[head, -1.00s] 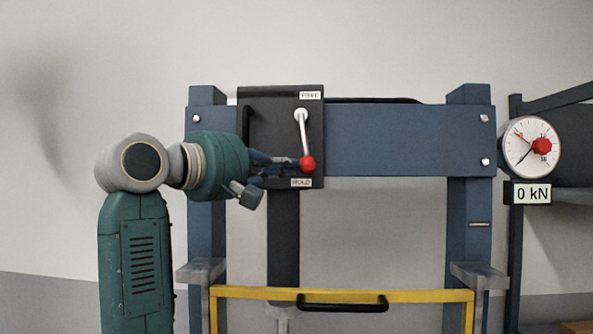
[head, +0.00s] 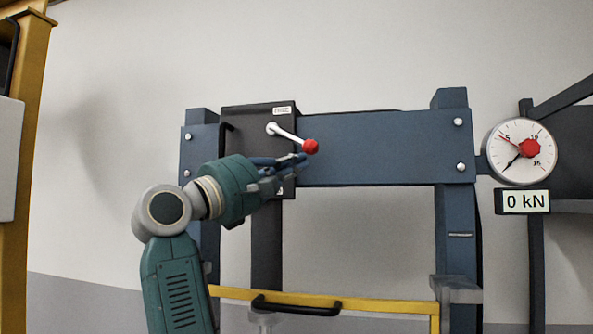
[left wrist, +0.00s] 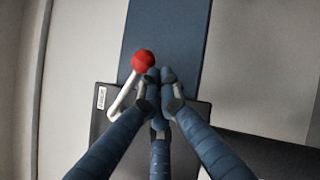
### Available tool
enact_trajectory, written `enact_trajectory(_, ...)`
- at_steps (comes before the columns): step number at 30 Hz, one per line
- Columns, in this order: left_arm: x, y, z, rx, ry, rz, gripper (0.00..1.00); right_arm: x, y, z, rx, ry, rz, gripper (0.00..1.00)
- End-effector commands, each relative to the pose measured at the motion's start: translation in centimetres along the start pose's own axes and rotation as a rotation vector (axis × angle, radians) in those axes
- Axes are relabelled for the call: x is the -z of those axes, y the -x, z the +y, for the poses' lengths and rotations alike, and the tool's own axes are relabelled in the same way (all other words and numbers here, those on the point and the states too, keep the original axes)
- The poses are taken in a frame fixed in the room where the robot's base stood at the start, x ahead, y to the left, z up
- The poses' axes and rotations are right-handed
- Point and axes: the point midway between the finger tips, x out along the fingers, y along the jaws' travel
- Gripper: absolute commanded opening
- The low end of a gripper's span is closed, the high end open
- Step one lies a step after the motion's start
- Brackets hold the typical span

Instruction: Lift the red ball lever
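The lever's red ball (head: 311,146) sits at the end of a pale metal arm that slants down to the right from its pivot on a black plate (head: 245,128). My left gripper (head: 304,160) is just below the ball in the head view, its fingers drawn together. In the left wrist view the red ball (left wrist: 143,61) lies just left of my left gripper's fingertips (left wrist: 157,76), outside the fingers. They look shut with nothing between them. Whether a finger touches the ball or lever arm is unclear. My right gripper is out of view.
The plate is on a blue press frame (head: 385,145) with a yellow bar (head: 385,305) and black handle (head: 297,307) below. A dial gauge (head: 519,151) and a 0 kN display (head: 522,202) are at the right. A yellow post (head: 20,150) stands at the far left.

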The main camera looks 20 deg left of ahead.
Motion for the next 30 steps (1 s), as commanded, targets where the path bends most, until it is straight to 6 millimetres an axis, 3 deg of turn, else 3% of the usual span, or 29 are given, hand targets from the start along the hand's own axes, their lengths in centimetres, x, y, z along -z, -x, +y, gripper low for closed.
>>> enact_trajectory(5, -0.7, -0.5, 0.1, 0.001, 0.0, -0.002, 0.0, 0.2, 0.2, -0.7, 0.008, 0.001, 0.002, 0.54)
enact_trajectory(18, -1.0, -0.7, 0.1, 0.0, 0.0, -0.001, 0.0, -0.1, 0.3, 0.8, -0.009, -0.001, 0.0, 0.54)
enact_trajectory(30, -0.7, -0.9, -0.2, 0.001, 0.0, -0.001, 0.0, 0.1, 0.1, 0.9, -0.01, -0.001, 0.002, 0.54)
